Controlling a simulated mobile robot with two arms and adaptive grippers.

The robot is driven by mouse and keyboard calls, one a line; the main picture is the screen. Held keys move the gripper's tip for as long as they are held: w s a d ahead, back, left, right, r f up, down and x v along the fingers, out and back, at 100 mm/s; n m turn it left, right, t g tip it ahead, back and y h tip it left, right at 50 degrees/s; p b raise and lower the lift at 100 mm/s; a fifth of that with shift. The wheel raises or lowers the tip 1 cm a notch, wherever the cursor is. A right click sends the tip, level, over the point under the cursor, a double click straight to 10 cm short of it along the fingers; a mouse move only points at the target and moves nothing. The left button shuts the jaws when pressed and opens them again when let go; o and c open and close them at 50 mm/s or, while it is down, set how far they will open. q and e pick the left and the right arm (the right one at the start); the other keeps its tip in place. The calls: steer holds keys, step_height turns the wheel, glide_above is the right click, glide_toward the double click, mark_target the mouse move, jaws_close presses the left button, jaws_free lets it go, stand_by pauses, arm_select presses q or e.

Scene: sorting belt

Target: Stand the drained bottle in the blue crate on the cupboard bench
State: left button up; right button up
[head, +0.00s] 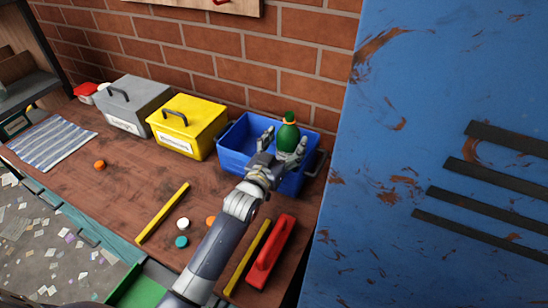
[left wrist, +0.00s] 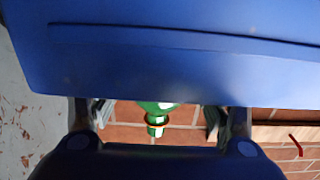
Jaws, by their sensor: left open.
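The green bottle (head: 289,135) with an orange ring round its neck is upright within the blue crate (head: 232,158). In the left wrist view the bottle's neck (left wrist: 157,123) shows upside down, and the crate's blue wall (left wrist: 170,65) hides its lower part. My left gripper (head: 284,143) is open at the crate's near side, with one finger on either side of the bottle. In the left wrist view gaps show between the bottle and both fingers. Whether the bottle's base rests on the crate floor is hidden. My right gripper is not in view.
A yellow bin (head: 187,128) and a grey bin (head: 130,107) stand left of the crate. A red tool (head: 270,252), yellow bars (head: 163,213) and several caps lie on the wooden bench (head: 120,180). A blue cupboard (head: 440,90) rises close on the right.

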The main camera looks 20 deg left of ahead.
arm_select(q)
steer(key=s+a, duration=0.2)
steer(key=s, duration=0.8)
steer(key=shift+b, duration=0.35)
